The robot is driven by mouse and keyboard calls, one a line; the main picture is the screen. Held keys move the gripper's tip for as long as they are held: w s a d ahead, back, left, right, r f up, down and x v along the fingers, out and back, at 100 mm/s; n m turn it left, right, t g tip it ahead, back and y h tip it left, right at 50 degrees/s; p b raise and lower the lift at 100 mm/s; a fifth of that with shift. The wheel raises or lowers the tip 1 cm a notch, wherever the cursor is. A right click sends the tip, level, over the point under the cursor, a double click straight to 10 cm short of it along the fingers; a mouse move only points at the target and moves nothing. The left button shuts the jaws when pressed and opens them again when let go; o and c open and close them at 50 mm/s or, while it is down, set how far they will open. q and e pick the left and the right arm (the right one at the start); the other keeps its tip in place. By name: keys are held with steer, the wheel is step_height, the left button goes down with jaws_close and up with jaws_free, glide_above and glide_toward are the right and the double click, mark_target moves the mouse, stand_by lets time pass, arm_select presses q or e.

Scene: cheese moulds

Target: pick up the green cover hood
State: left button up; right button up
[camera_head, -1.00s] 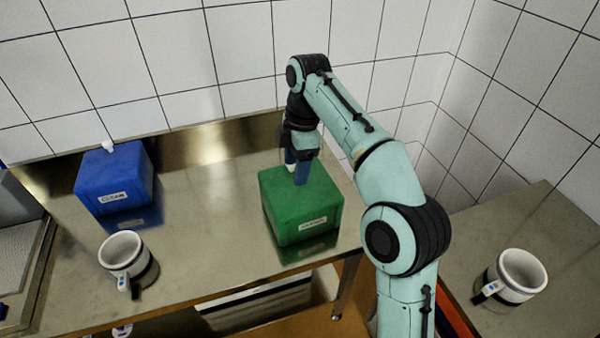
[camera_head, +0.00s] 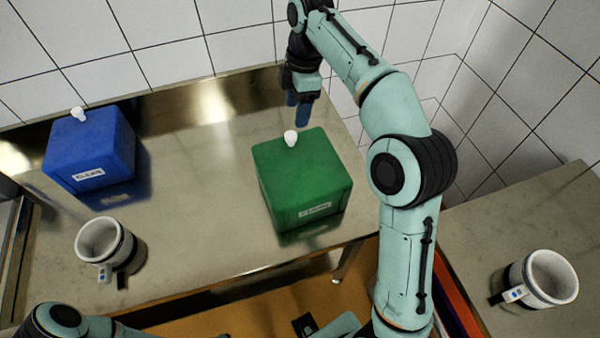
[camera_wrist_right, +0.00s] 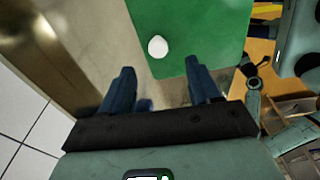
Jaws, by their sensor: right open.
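The green cover hood (camera_head: 302,180) is a box-shaped cover with a white knob on top and a label on its front. It stands upright on the steel table, right of the middle. My right gripper (camera_head: 298,112) is open and empty, behind and above the hood, apart from the knob. In the right wrist view the blue fingers (camera_wrist_right: 157,88) are spread, with the white knob and green top (camera_wrist_right: 200,30) beyond their tips. At the lower left of the head view a part of my left arm shows, but its gripper cannot be made out.
A blue hood (camera_head: 90,150) with a white knob stands at the table's left. A white mould with a handle (camera_head: 100,241) stands at the front left. Another mould (camera_head: 548,278) stands on the right-hand table. The steel table (camera_head: 205,190) is clear between the hoods.

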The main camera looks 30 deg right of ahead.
mark_target(292, 134)
step_height(292, 134, down, 3)
steer(key=shift+a+r+b, duration=0.1)
steer(key=shift+a+b, duration=0.05)
steer(key=shift+b, duration=0.15)
steer(key=shift+w+f, duration=0.15)
steer(key=shift+f, duration=0.4)
steer(key=f, duration=0.1)
steer(key=f+b, duration=0.1)
steer(key=f, duration=0.2)
steer(key=shift+w+a+f+b, duration=0.15)
steer(key=shift+a+f+b, duration=0.15)
steer(key=shift+a+b, duration=0.05)
arm_select(q)
steer(key=f, duration=0.1)
steer(key=s+f, duration=0.1)
steer(key=f, duration=0.1)
steer(key=shift+s, duration=0.2)
arm_select(e)
jaws_close()
